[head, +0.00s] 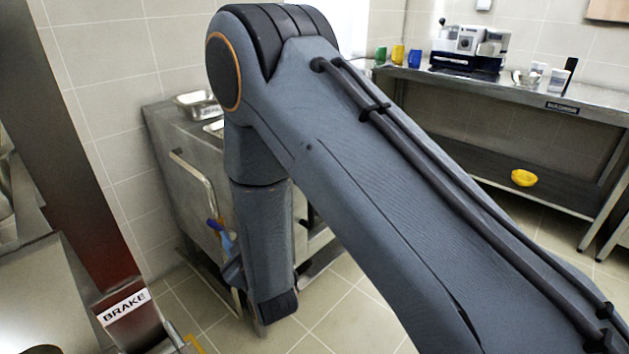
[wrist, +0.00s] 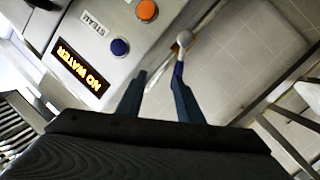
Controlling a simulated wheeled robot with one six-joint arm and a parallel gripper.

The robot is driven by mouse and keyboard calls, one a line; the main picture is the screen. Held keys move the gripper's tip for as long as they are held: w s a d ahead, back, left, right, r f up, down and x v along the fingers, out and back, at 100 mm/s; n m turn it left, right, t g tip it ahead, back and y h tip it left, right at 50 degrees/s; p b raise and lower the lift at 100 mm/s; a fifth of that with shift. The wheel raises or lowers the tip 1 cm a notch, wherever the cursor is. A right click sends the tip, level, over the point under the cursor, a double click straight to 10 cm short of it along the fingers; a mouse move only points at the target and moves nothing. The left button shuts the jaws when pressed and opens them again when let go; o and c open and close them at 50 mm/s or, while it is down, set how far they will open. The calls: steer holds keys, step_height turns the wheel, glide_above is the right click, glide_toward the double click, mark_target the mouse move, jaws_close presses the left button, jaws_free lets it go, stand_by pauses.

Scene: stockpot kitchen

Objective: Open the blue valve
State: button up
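The blue valve handle (wrist: 178,70) shows in the wrist view as a short blue lever below a pale rounded fitting (wrist: 184,38) on a metal pipe. In the head view a blue piece (head: 213,225) sits at the lower end of the pipe on the steel unit's side. My gripper (wrist: 158,82) is open, its two dark fingers apart with nothing visible between them. The right finger overlaps the lower end of the blue lever; whether they touch I cannot tell. In the head view my arm hides most of the gripper.
The steel panel carries a blue knob (wrist: 120,47), an orange knob (wrist: 146,10), a STEAM label (wrist: 93,23) and a lit NO WATER display (wrist: 78,68). A BRAKE-labelled post (head: 124,304) stands at left. A steel counter (head: 540,98) stands at back right.

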steer(key=d+r+m+g+h+p, duration=0.2)
steer(key=d+r+p, duration=0.3)
steer(key=d, duration=0.5)
steer(key=w+d+r+m+g+h+p, duration=0.1)
steer(key=d+r+m+h+p, duration=0.3)
steer(key=d+r, duration=0.5)
steer(key=shift+w+d+g+p, duration=0.25)
steer(key=shift+d+g+p, duration=0.35)
steer(key=shift+d+p, duration=0.15)
